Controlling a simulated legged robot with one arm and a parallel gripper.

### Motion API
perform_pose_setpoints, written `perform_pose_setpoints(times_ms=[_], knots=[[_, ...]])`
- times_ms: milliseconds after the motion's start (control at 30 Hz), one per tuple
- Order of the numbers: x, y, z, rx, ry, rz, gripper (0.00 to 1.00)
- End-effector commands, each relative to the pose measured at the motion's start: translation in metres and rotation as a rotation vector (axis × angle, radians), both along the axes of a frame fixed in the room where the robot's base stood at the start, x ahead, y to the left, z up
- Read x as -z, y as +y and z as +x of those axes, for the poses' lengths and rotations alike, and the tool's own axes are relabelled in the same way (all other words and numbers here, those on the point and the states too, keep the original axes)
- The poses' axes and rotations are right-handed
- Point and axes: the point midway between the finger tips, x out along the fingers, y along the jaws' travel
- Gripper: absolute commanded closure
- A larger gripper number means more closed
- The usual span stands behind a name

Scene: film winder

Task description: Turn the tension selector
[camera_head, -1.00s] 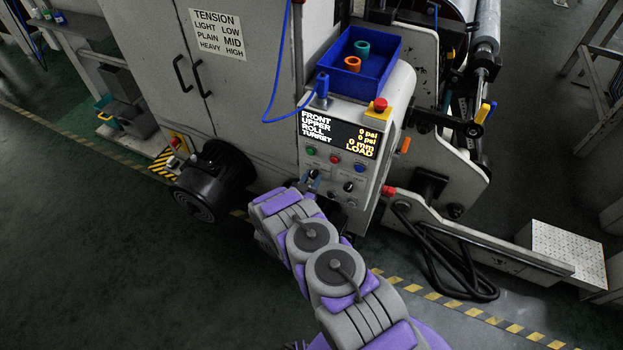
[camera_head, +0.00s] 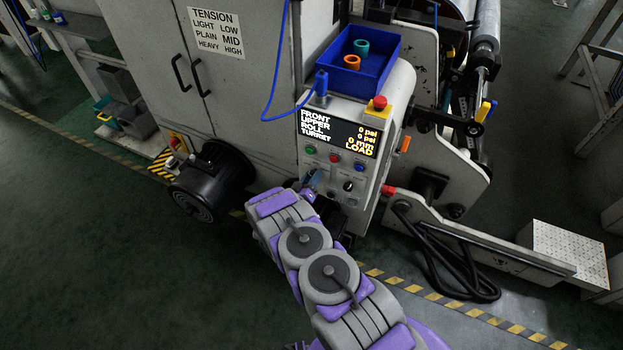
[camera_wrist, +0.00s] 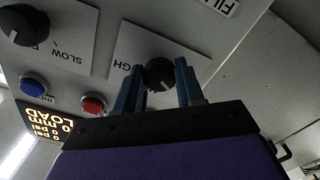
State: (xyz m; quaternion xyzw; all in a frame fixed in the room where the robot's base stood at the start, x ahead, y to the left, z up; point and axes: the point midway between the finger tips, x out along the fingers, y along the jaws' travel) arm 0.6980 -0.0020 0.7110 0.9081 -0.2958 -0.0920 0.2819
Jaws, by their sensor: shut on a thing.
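The tension selector is a round black knob (camera_wrist: 158,73) with a pale pointer line, set on a pale label plate ending in "GH" in the wrist view. The blue fingers of my gripper (camera_wrist: 160,68) stand on either side of it and are shut on it. In the head view my gripper (camera_head: 312,183) is at the lower left of the control panel (camera_head: 332,170), and it hides the knob. The TENSION sign (camera_head: 216,33) on the cabinet reads light low, plain mid, heavy high.
Another black knob (camera_head: 348,186), marked SLOW in the wrist view (camera_wrist: 22,26), sits beside it. Blue (camera_wrist: 33,86) and red (camera_wrist: 93,104) buttons are close to my fingers. A red stop button (camera_head: 380,103) and blue bin (camera_head: 359,63) are above. A black motor (camera_head: 212,180) is at left.

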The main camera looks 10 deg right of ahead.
Motion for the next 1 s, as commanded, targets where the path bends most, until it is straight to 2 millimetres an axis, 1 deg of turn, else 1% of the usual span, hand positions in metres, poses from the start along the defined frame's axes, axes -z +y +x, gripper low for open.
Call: perform_pose_setpoints(times_ms=[33,367,400,600,633,667,867,1000], knots=[[-0.0030,0.0043,0.0031,-0.010,-0.006,-0.002,0.93],[-0.0032,0.0049,0.0033,-0.011,-0.005,-0.003,0.93],[-0.0032,0.0049,0.0033,-0.011,-0.005,-0.001,0.60],[-0.0022,0.0032,0.0016,-0.007,-0.003,-0.002,0.41],[-0.0021,0.0029,0.0014,-0.006,-0.003,-0.002,0.38],[-0.0020,0.0027,0.0012,-0.006,-0.003,-0.002,0.37],[-0.0014,0.0012,0.0002,-0.003,-0.001,-0.001,0.37],[-0.0015,0.0057,-0.0057,-0.004,0.000,-0.001,0.37]])
